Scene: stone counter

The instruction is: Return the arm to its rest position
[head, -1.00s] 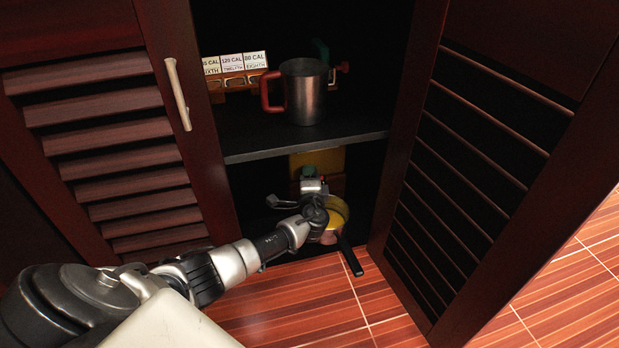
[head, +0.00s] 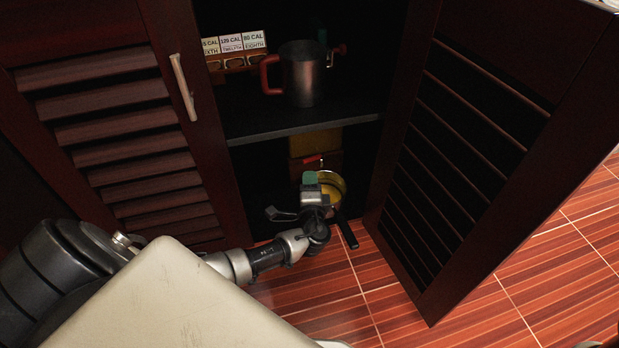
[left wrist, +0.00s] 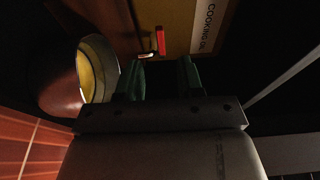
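My left arm reaches low to the open cupboard from the left in the head view. Its gripper (head: 311,178) has green fingertips and is in front of the lower compartment, close to a round pan (head: 338,186) with a yellow inside and a dark handle. In the left wrist view the two green fingers (left wrist: 160,79) stand apart with nothing between them. The pan (left wrist: 97,72) is left of the fingers there, and whether it touches them is unclear. My right gripper is not seen.
A metal mug (head: 303,76) with a red handle stands on the dark shelf (head: 290,131) above. The louvred left door (head: 130,120) and right door (head: 465,160) flank the opening. A cooking oil container (left wrist: 192,28) is behind the fingers. Red tiled floor (head: 350,300) lies in front.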

